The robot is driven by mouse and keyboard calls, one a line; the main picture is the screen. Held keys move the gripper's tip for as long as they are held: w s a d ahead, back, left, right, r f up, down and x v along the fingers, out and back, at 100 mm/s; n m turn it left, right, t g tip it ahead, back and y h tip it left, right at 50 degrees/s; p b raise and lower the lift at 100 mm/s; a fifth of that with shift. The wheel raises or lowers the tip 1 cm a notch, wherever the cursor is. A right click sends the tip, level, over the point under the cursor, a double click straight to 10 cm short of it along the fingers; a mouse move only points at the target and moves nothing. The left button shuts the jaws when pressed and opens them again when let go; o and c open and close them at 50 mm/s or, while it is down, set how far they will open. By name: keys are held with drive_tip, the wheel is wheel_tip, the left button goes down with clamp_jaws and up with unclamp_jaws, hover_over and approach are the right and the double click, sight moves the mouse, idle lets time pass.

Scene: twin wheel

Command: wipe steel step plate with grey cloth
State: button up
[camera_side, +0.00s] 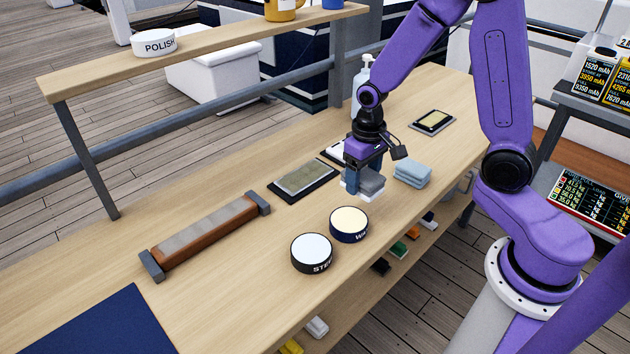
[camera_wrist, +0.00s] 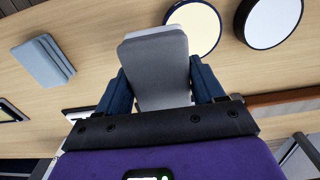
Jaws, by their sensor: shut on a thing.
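My gripper (camera_side: 364,178) is over the bench, right of its middle, pointing down. It is shut on the grey cloth (camera_side: 371,184), a folded pad. In the wrist view the cloth (camera_wrist: 155,65) sits between the two blue fingers of my gripper (camera_wrist: 162,85). A white layer shows under the cloth's edge; I cannot tell whether it is held too or whether the cloth is clear of the bench. A long dull steel plate (camera_side: 208,230), likely the step plate, lies on a wooden block with grey end brackets, left of my gripper. Its surface looks smudged.
Two round tins, one cream-topped (camera_side: 348,220) and one white-topped marked STEP (camera_side: 311,249), stand near the front edge. A folded blue-grey cloth (camera_side: 412,172) lies right of my gripper. A smudged plate on a black base (camera_side: 304,178) lies left. A raised shelf (camera_side: 200,48) runs behind.

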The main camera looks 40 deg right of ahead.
hover_over(283, 189)
drive_tip(key=shift+w+d+f, duration=0.1)
drive_tip(key=shift+d+f, duration=0.05)
drive_tip(key=shift+f, duration=3.6)
drive_tip(key=shift+d+r, duration=0.1)
drive_tip(key=shift+d, duration=0.75)
drive_tip(key=shift+c, duration=0.3)
drive_tip(key=shift+d, duration=6.8)
drive_tip(key=shift+a, duration=7.75)
wheel_tip(283, 189, up, 8)
